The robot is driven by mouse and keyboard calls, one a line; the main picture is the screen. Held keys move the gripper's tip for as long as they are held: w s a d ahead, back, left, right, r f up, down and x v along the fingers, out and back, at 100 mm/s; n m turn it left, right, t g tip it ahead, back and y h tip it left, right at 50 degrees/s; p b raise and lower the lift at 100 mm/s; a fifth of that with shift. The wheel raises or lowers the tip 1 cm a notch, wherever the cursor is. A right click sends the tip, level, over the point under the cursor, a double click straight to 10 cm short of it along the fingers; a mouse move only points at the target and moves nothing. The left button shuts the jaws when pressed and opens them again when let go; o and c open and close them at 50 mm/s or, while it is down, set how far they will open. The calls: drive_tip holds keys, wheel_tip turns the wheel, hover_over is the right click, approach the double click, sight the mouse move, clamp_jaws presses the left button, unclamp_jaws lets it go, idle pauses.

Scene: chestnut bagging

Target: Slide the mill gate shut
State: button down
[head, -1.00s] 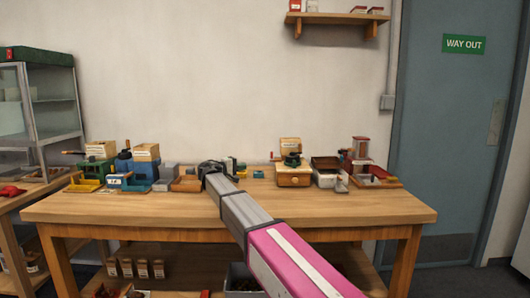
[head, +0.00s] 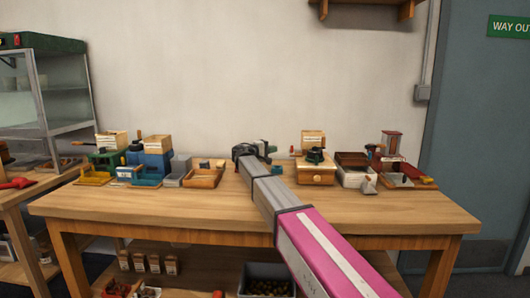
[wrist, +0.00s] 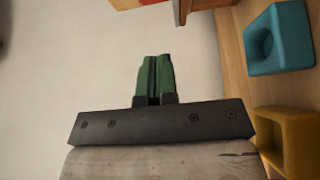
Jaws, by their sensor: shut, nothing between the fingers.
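Several small mills stand along the back of the wooden table. They include a green one with a yellow tray (head: 94,178) and a blue one (head: 155,164) at the left, a wooden drawer mill (head: 316,170) right of the middle, and a red one (head: 391,147) at the right. I cannot tell which has the gate; no gate is clear at this size. My gripper (head: 247,150) is over the table's back middle, right of a wooden tray. In the wrist view its green fingers (wrist: 154,77) are together and empty, apart from a teal holed block (wrist: 277,38) and a yellow piece (wrist: 285,138).
The wooden tray (head: 203,180) and small blocks lie left of my gripper. The table's front (head: 160,208) is clear. A glass cabinet (head: 60,95) stands at the left; a door (head: 490,140) is at the right. Jars and a chestnut bin (head: 266,274) sit below.

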sight(292, 149)
drive_tip(key=d, duration=0.5)
drive_tip(key=shift+w, duration=0.4)
drive_tip(key=shift+d, duration=0.4)
drive_tip(key=shift+d, duration=0.15)
drive_tip(key=shift+d, duration=1.45)
